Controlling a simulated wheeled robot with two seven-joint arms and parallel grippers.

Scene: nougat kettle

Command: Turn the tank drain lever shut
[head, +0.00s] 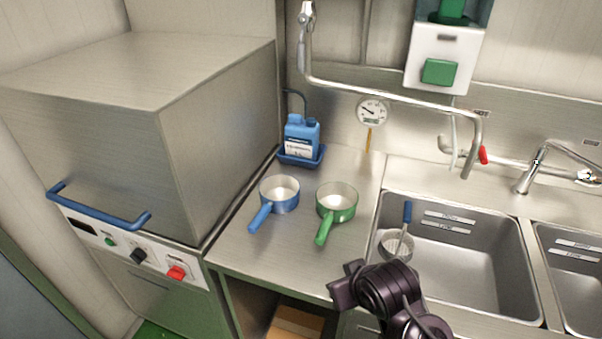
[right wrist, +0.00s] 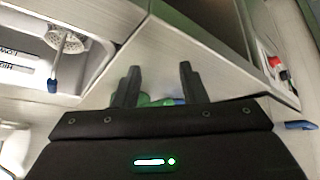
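The steel hood machine on the left has a front panel with a red lever-like knob (head: 177,272), a black knob (head: 138,256) and a green button (head: 110,241). No label reading tank drain is legible, so I cannot confirm which control is the drain lever; the red one is the likeliest. In the right wrist view the red knob (right wrist: 274,61) shows small at the right edge. My right gripper (right wrist: 158,70) has its two fingers apart with nothing between them, well away from the panel. My dark right arm shows at the bottom of the head view. My left gripper is out of view.
A blue pan (head: 284,205) and a green pan (head: 342,209) stand on the steel counter (head: 235,238). A blue jug (head: 301,136) is behind them. A sink (head: 455,300) with a strainer is right. A blue bar handle (head: 100,208) juts out above the panel.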

